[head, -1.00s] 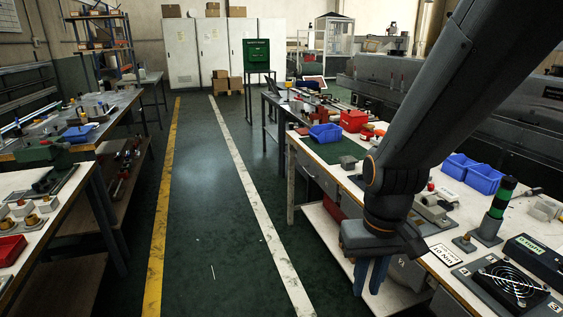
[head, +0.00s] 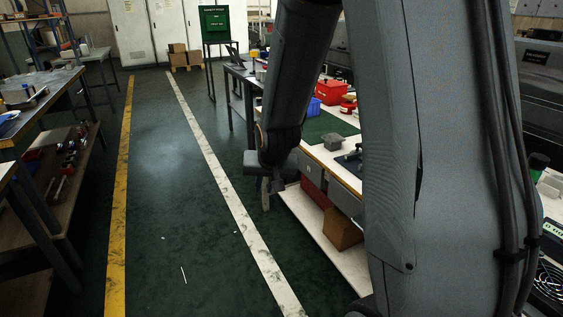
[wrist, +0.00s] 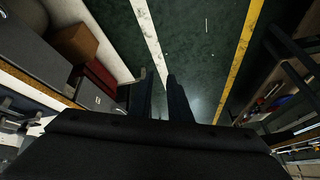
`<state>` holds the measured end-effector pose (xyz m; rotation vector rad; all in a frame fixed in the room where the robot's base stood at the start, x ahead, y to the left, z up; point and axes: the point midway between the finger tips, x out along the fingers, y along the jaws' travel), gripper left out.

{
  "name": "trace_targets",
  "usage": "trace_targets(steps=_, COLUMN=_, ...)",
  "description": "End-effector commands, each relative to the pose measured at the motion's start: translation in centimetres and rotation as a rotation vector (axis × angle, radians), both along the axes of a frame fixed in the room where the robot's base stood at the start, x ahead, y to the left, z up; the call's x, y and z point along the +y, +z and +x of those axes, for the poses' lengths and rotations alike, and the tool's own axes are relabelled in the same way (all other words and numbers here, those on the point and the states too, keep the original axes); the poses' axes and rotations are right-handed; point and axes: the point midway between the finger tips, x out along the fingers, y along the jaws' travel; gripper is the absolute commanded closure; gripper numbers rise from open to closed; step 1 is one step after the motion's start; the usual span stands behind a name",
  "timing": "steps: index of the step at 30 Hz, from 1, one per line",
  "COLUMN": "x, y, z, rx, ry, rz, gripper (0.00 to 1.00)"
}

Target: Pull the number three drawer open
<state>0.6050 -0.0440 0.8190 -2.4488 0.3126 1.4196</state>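Grey drawers hang under the right-hand workbench. One drawer front (head: 345,201) shows in the head view, partly hidden behind my arm. In the wrist view a grey drawer front (wrist: 93,95) with a small pale label lies left of my fingers, and another (wrist: 33,58) is farther left. I cannot read a number on either. My gripper (head: 266,190) hangs over the aisle beside the bench's left edge. In the wrist view its two dark fingers (wrist: 160,76) are apart with nothing between them. A small grey piece, possibly a handle, shows beside the left finger.
A lower shelf (head: 300,212) under the bench holds a brown box (head: 342,229) and a red box (head: 313,190). A green mat (head: 325,127), blue bin and red bin are on the benchtop.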

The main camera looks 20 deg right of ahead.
Motion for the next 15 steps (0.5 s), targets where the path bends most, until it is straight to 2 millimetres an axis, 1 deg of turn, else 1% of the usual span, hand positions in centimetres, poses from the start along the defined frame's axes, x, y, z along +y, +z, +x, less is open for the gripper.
trace_targets(steps=1, x=-1.3, y=-2.6, z=3.9, rx=-0.078, ry=-0.055, rz=0.015, gripper=0.83)
trace_targets(steps=2, x=-2.1, y=-3.3, z=6.1, rx=-0.134, ry=-0.089, rz=0.026, gripper=0.83)
trace_targets(steps=3, x=-3.1, y=-4.2, z=8.9, rx=-0.207, ry=-0.133, rz=0.044, gripper=0.83)
trace_targets(steps=5, x=-4.8, y=-5.6, z=12.7, rx=-0.319, ry=-0.197, rz=0.076, gripper=0.83)
trace_targets(steps=6, x=-6.0, y=-6.4, z=15.1, rx=-0.395, ry=-0.237, rz=0.099, gripper=0.83)
trace_targets(steps=8, x=-7.8, y=-7.6, z=18.4, rx=-0.509, ry=-0.292, rz=0.137, gripper=0.83)
trace_targets(steps=9, x=-9.0, y=-8.4, z=20.3, rx=-0.585, ry=-0.326, rz=0.162, gripper=0.83)
trace_targets(steps=12, x=-12.2, y=-10.4, z=24.3, rx=-0.776, ry=-0.398, rz=0.235, gripper=0.83)
trace_targets(steps=15, x=-15.1, y=-12.4, z=27.0, rx=-0.963, ry=-0.450, rz=0.315, gripper=0.83)
